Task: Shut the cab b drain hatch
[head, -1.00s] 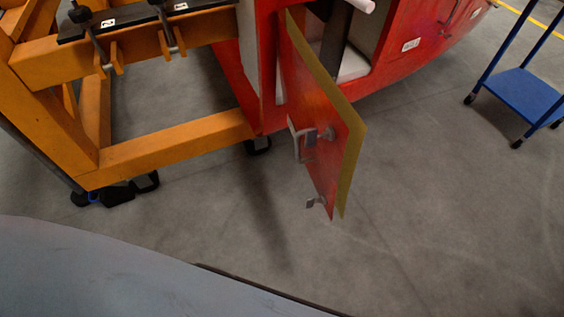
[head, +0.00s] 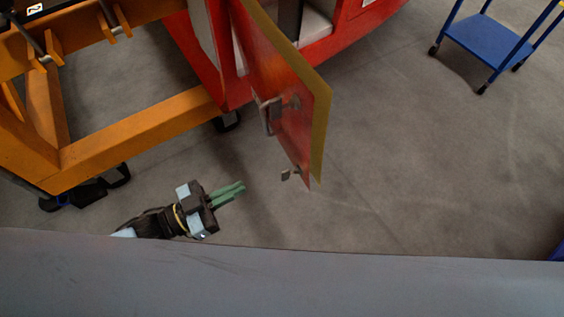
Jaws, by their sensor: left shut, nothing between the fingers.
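The drain hatch (head: 276,80) is a red panel with a yellow-olive edge, standing swung open from the red nosecone (head: 358,24). No label on the hatch is readable. My left gripper (head: 240,190), with green fingers, is shut and empty. It shows to the lower left of the hatch, pointing right and apart from it. My right gripper is out of view.
An orange stand frame (head: 140,148) on black feet is at the left. A blue cart (head: 488,40) stands at the upper right. Bare grey floor (head: 420,170) lies right of the hatch. My own grey body fills the bottom.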

